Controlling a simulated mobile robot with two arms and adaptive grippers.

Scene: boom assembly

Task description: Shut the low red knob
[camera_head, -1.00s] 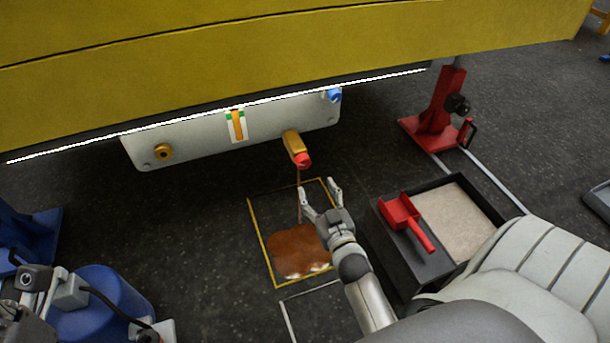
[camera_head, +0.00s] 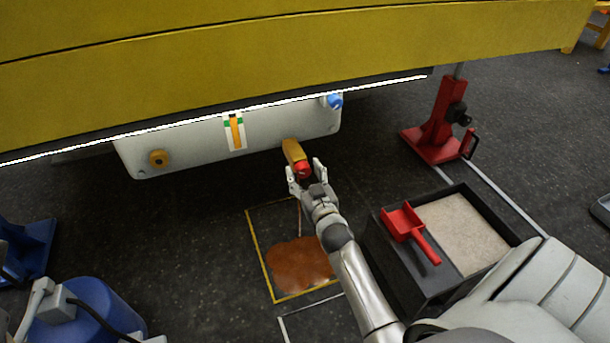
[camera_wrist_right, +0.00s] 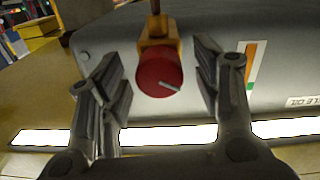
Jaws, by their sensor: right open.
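The low red knob (camera_head: 303,169) sits on the end of a brass-coloured valve (camera_head: 293,151) at the lower right of the pale panel (camera_head: 200,142). In the right wrist view the knob (camera_wrist_right: 159,72) is round, with a light mark on its face. My right gripper (camera_head: 306,174) is open at the knob. In the wrist view its fingers (camera_wrist_right: 157,85) stand on either side of the knob, with a gap on each side. A thin brown stream runs down below the valve to a brown puddle (camera_head: 300,265). My left gripper is not clearly in view.
A black bin (camera_head: 398,266) of pale granules with a red scoop (camera_head: 405,222) stands right of my right arm. A red stand (camera_head: 436,125) is behind it. The yellow boom (camera_head: 250,55) hangs over the panel, which also bears a blue knob (camera_head: 334,101).

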